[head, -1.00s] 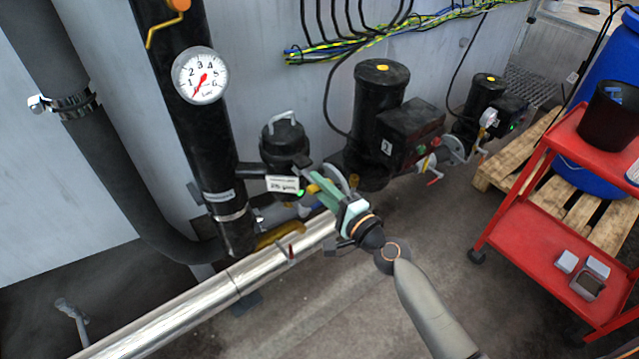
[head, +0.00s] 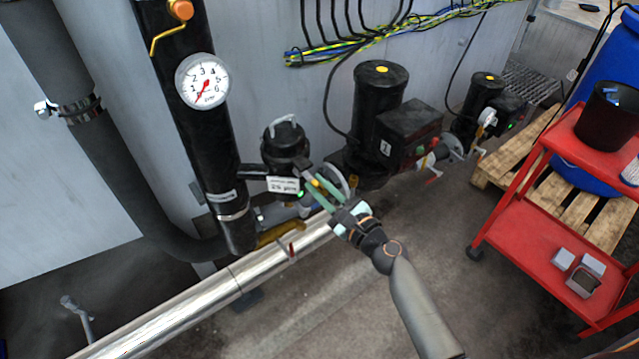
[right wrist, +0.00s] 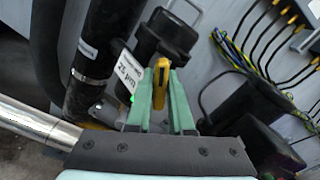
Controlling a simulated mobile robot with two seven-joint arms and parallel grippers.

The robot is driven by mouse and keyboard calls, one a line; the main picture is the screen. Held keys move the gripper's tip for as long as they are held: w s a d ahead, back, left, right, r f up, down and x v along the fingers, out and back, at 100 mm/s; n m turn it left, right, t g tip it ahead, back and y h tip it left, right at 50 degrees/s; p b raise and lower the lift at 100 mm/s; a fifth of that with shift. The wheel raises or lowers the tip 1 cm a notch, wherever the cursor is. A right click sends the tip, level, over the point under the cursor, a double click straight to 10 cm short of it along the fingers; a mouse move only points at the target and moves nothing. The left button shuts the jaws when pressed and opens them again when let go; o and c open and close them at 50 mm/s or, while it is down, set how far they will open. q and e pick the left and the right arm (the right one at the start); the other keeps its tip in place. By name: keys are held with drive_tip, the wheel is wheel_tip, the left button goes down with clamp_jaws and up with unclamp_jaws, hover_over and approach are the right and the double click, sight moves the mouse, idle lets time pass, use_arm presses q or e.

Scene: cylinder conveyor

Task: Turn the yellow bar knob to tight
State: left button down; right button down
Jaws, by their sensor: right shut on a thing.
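The yellow bar knob (right wrist: 160,82) stands upright between the two pale green fingers of my right gripper (right wrist: 160,98) in the right wrist view. The gripper is shut on it. In the head view my right gripper (head: 319,188) reaches in from the lower right to the black filter housing, and only a small bit of yellow, the knob (head: 316,183), shows between its fingertips. The fingers hide the rest of the knob. A white label (head: 283,184) and a small green light (head: 300,194) are just left of the fingers. My left gripper is not in view.
A black filter housing (head: 284,143) with a grey handle stands behind the knob. A thick black pipe with a round gauge (head: 202,81) rises to the left. A shiny pipe (head: 190,308) runs below. Black pumps (head: 378,100) and a red cart (head: 535,225) are to the right.

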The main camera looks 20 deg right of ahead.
drive_tip(key=m+p, duration=0.1)
drive_tip(key=m, duration=0.2)
drive_tip(key=shift+m, duration=0.3)
idle(0.5)
drive_tip(key=c, duration=0.8)
unclamp_jaws()
drive_tip(key=shift+c, duration=0.2)
drive_tip(key=b+v, duration=0.1)
drive_tip(key=v, duration=1.1)
drive_tip(key=shift+s+b, duration=0.25)
drive_tip(key=shift+b, duration=0.05)
drive_tip(key=shift+d, duration=0.1)
